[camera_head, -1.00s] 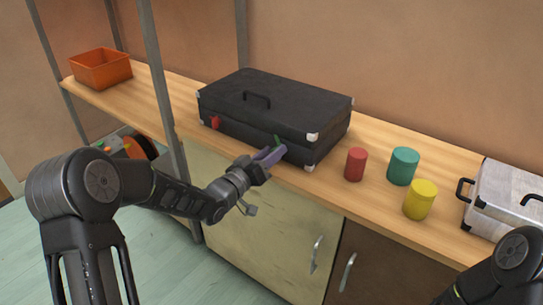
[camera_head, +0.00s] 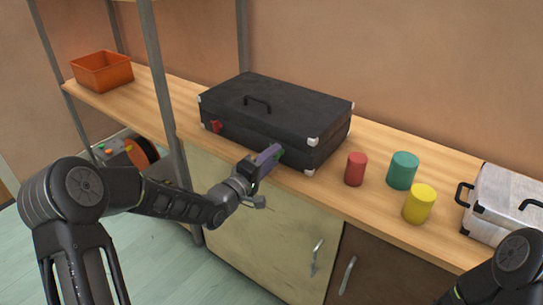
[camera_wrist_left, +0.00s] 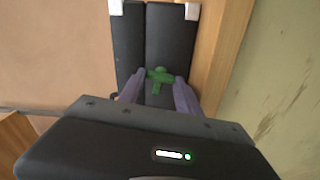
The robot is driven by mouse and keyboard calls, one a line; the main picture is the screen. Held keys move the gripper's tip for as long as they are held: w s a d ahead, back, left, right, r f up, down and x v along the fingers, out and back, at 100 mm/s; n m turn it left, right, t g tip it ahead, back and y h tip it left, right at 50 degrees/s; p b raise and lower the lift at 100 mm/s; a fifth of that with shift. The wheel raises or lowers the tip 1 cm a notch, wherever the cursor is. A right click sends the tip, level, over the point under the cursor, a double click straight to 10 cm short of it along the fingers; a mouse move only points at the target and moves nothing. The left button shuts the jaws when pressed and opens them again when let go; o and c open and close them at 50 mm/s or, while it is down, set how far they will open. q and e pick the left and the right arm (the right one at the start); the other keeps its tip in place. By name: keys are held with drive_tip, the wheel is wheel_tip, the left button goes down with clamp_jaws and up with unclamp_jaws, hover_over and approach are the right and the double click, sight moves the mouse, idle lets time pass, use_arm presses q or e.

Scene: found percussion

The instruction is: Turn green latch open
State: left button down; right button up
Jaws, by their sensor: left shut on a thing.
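A black case (camera_head: 278,110) with white corners lies closed on the wooden counter. Its red latch (camera_head: 215,126) is on the front at the left. Its green latch (camera_head: 281,153) is on the front near the right end and is mostly hidden by my gripper in the head view. My left gripper (camera_head: 270,157) is at the green latch, shut on it. In the left wrist view the green latch (camera_wrist_left: 159,77) shows as a T shape between the purple fingers (camera_wrist_left: 157,90). My right gripper is not in view; only part of that arm shows at the lower right.
Red (camera_head: 356,169), teal (camera_head: 402,170) and yellow (camera_head: 419,203) cylinders stand right of the case. A silver case (camera_head: 508,200) is at the far right. An orange bin (camera_head: 102,71) is at the far left. A metal shelf post (camera_head: 160,75) stands left of the black case.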

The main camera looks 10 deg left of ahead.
use_arm(q)
drive_tip(key=shift+n, duration=1)
drive_tip(key=c, duration=0.8)
unclamp_jaws()
drive_tip(key=shift+c, duration=0.2)
